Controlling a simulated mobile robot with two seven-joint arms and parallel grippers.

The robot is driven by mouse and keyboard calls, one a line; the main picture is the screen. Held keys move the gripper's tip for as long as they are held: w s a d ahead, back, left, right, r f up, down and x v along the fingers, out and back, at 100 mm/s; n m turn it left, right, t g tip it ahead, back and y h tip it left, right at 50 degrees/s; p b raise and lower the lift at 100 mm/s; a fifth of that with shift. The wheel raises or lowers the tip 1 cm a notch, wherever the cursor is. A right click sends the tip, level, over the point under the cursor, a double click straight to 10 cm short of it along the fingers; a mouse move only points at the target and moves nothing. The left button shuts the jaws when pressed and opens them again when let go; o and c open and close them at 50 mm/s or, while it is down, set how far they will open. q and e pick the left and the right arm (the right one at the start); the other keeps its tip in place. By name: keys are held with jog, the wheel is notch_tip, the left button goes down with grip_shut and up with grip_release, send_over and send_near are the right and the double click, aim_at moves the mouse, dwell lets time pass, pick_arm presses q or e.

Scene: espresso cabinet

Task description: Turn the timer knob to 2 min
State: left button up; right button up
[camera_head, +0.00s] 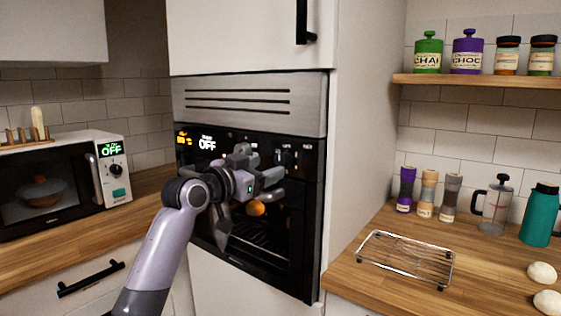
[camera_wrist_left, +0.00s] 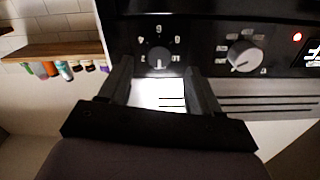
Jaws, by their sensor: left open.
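The oven's control panel shows in the head view, with two knobs near its right end. In the left wrist view, which looks upside down, a dark round knob (camera_wrist_left: 158,58) with digits around it sits between the fingertips of my left gripper (camera_wrist_left: 160,72). The digits are too small to read surely, and so is the knob's setting. A grey knob (camera_wrist_left: 245,55) with printed marks sits to its right there. In the head view my left gripper (camera_head: 268,177) is open in front of the panel. I cannot tell whether a finger touches the knob. My right gripper is not in view.
A vent grille (camera_head: 250,100) lies above the panel, and the glass oven door is below. A microwave (camera_head: 60,185) stands left. The right counter holds a wire rack (camera_head: 405,262), grinders and a French press (camera_head: 494,208).

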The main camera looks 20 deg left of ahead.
aim_at(279, 163)
pick_arm(q)
jog(key=shift+p+x, duration=0.45)
jog(key=shift+x, duration=2.4)
jog(key=shift+s, duration=0.1)
jog(key=c, duration=1)
jog(key=shift+c, duration=0.2)
jog(key=shift+m, duration=0.4)
